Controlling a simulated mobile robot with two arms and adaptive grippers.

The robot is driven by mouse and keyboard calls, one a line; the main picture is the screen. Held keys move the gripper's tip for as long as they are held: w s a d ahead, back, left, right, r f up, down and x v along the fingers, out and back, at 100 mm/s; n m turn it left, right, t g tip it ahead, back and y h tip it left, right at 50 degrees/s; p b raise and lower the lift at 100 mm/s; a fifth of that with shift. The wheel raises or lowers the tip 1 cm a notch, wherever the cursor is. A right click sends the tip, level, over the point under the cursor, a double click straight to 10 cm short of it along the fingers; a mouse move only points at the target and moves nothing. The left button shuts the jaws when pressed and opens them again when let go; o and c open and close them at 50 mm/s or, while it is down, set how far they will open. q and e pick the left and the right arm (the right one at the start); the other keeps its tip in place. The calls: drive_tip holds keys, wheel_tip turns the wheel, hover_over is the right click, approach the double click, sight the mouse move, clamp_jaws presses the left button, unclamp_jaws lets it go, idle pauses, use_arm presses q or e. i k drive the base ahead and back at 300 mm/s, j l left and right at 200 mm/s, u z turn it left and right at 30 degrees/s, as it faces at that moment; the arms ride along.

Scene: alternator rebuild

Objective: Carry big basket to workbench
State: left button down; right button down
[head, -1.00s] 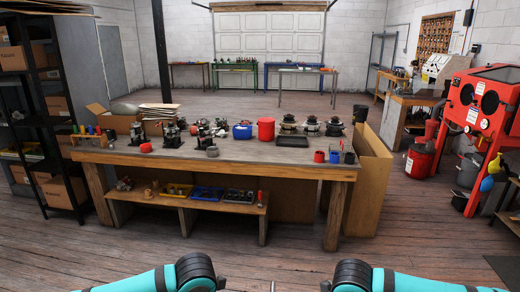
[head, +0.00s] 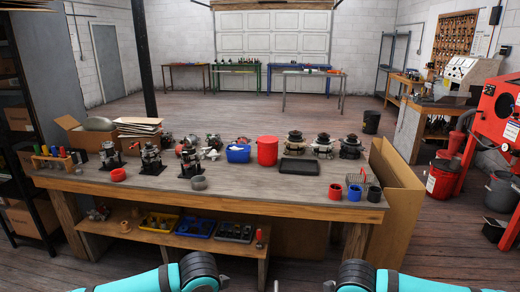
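The wooden workbench (head: 250,190) stretches across the middle of the head view, in front of me. No object is clearly identifiable as the big basket. A blue container (head: 238,153) and a red bucket (head: 267,151) stand on the middle of the bench top. Small red and blue cups (head: 354,193) stand at its right end beside a small wire holder.
Several alternator parts, a black tray (head: 299,166) and a cardboard box (head: 85,132) crowd the back of the bench top. Its front strip is mostly clear. A tall cardboard piece (head: 397,200) stands at the bench's right end. Dark shelving is at left, a red cabinet (head: 500,130) at right.

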sight(284, 186)
drive_tip(key=i, duration=1.05)
drive_tip(key=i+j+z, duration=0.1)
drive_tip(key=i, duration=0.9)
drive_tip(key=i+j, duration=0.1)
drive_tip(key=i, duration=0.95)
